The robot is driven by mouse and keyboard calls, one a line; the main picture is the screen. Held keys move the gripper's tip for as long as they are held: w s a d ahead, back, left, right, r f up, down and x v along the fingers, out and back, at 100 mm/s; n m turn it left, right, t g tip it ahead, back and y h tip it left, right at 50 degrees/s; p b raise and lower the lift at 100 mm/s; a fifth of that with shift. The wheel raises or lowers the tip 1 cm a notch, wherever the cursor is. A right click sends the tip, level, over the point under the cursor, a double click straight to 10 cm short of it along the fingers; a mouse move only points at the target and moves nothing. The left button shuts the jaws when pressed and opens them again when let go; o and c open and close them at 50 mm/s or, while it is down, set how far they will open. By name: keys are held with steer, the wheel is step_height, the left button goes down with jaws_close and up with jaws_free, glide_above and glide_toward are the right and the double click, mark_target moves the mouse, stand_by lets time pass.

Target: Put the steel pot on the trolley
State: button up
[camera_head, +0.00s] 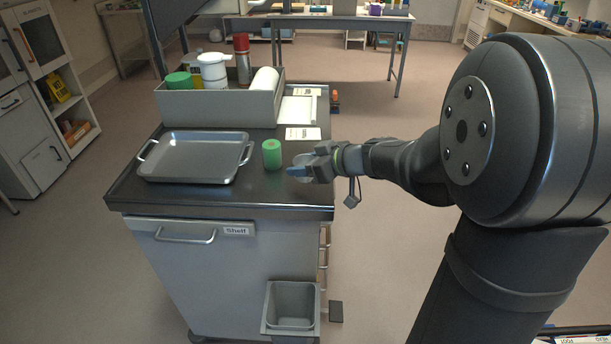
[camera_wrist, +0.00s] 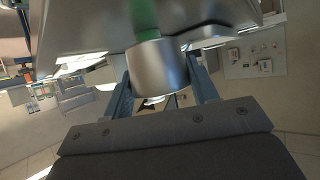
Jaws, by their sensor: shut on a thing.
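The steel pot (camera_wrist: 158,68) is a plain silver cylinder between the two fingers of my gripper (camera_wrist: 160,82) in the wrist view. My gripper is shut on it. In the head view my gripper (camera_head: 299,171) is at the right part of the trolley's dark top (camera_head: 215,199), just right of a green cylinder. The pot is mostly hidden by the fingers there. I cannot tell whether its base touches the top.
The green cylinder (camera_head: 272,154) stands close left of my gripper. A grey two-handled tray (camera_head: 195,158) covers the left of the top. A grey bin (camera_head: 220,108) with several containers stands at the back. White cards (camera_head: 303,134) lie behind the gripper. The front strip is bare.

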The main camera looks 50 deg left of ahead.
steer(key=shift+f, duration=1.9)
steer(key=shift+f, duration=0.15)
steer(key=o, duration=1)
steer(key=shift+r, duration=0.25)
steer(key=v, duration=1.2)
steer(key=shift+d+f, duration=0.1)
